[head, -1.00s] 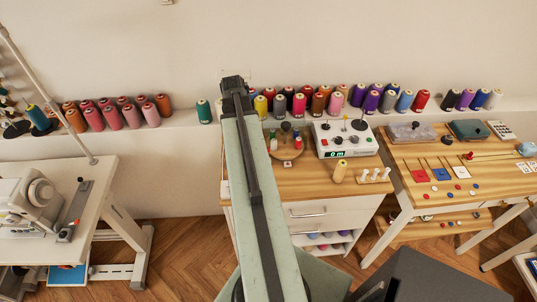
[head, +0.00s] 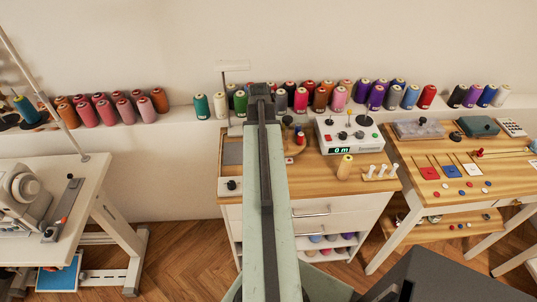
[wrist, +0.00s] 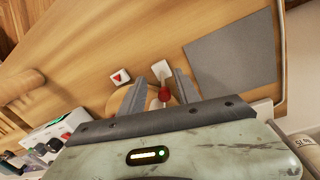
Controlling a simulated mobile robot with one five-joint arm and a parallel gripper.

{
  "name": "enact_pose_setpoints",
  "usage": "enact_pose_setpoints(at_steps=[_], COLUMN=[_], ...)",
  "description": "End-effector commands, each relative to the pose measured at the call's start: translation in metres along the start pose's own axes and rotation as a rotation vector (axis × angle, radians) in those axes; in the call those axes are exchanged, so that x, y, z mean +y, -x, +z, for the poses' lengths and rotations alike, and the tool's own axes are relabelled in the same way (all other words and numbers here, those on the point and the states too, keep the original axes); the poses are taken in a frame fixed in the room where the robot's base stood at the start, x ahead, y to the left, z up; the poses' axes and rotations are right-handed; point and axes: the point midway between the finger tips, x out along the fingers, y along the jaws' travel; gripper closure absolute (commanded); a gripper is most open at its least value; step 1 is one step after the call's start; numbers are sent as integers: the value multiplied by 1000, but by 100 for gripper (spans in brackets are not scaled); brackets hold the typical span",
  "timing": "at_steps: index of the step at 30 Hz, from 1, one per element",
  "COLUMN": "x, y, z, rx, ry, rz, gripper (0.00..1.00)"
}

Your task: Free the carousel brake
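The carousel, a round wooden disc (wrist: 115,98), lies partly under my gripper in the wrist view. In the head view my arm hides most of it; a few small spools (head: 299,136) show just right of the arm. My gripper (wrist: 158,88) is open, its two dark fingers apart above the disc's edge. A red knob (wrist: 164,94) with a white piece (wrist: 161,70) beyond it shows between the fingers; I cannot tell whether they touch it. A white tile with a red triangle (wrist: 120,78) lies left of the fingers. I cannot tell which part is the brake.
A grey mat (wrist: 232,55) lies right of the fingers. A white control box (head: 348,136) with a lit display stands right of the carousel. Thread cones line the shelf behind.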

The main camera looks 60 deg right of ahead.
Motion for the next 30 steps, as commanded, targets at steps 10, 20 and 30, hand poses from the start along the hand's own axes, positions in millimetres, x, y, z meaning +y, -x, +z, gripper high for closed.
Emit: enact_pose_setpoints(at_steps=[10,20,30], x=[0,0,1], y=[0,-2,-1], z=[0,-6,-8], rx=[0,-43,-118], ry=[1,4,11], rz=[0,15,36], gripper=[92,100,100])
